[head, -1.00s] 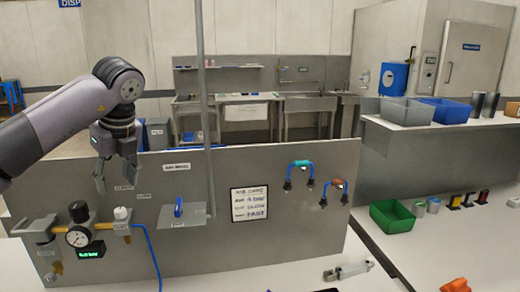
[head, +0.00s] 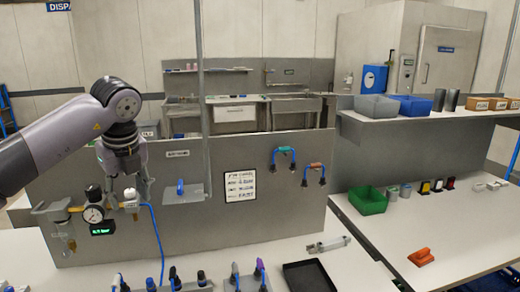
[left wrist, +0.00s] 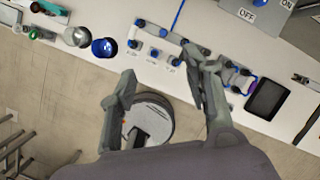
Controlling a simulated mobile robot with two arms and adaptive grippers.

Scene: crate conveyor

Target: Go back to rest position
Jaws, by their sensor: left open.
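My left arm comes in from the left in the head view, bent at a dark wrist joint. Its grey left gripper (head: 140,192) points down in front of the grey upright panel (head: 285,208), near the pressure gauge (head: 93,214). In the left wrist view the left gripper (left wrist: 160,82) has its two fingers spread wide with nothing between them. Below it in that view are the edge of the white bench and the floor. My right gripper is in neither view.
The panel carries blue and orange-blue hoses (head: 315,174) and a sign (head: 240,185). A black tray (head: 308,277) lies at the bench front. A green bin (head: 368,201) and an orange part (head: 421,257) lie on the right bench, which has clear room between them.

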